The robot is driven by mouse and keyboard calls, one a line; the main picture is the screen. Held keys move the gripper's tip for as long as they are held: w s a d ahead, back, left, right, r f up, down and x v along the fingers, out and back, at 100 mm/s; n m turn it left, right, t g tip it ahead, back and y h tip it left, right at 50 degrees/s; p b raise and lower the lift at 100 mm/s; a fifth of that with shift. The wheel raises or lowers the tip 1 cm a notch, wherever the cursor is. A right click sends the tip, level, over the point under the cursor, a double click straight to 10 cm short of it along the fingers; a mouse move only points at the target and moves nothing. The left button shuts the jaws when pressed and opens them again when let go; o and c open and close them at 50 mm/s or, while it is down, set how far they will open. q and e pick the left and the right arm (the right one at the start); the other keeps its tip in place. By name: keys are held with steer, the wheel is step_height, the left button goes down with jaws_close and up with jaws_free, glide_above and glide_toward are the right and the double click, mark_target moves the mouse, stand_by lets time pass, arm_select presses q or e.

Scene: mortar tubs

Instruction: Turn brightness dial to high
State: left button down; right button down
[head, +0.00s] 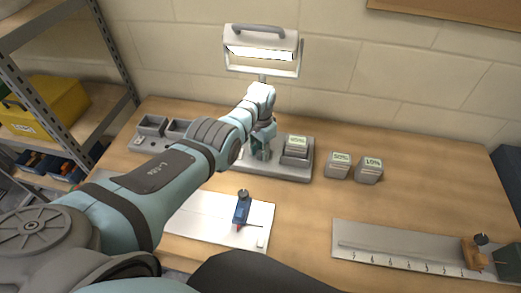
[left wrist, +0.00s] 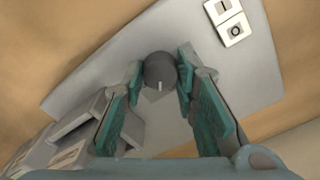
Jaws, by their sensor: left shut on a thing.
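The brightness dial (left wrist: 160,70) is a dark round knob with a pale pointer line, which points toward the bottom of the left wrist view. It sits on a grey base plate (left wrist: 245,75). My left gripper (left wrist: 158,76) is shut on the dial, one teal finger on each side. In the head view my left gripper (head: 262,147) is over the grey base (head: 292,173), and its wrist hides the dial there. The work lamp (head: 261,40) stands behind it, with a bright strip showing. My right gripper is not in view.
A rocker switch (left wrist: 228,22) is on the same plate. A labelled grey block (head: 296,148) sits on the base, and two more blocks, one (head: 338,166) and another (head: 369,170), stand to the right. A blue tool (head: 242,207) lies on a white sheet (head: 195,218). The bench's right middle is clear.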

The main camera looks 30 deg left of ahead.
mark_target(261, 153)
arm_select(q)
steer(key=m, duration=0.5)
stand_by(0.5)
steer(key=c, duration=1.2)
jaws_free()
steer(key=shift+c, duration=0.2)
steer(key=shift+r, duration=0.3)
step_height(261, 153, up, 7)
steer(key=shift+f, duration=0.1)
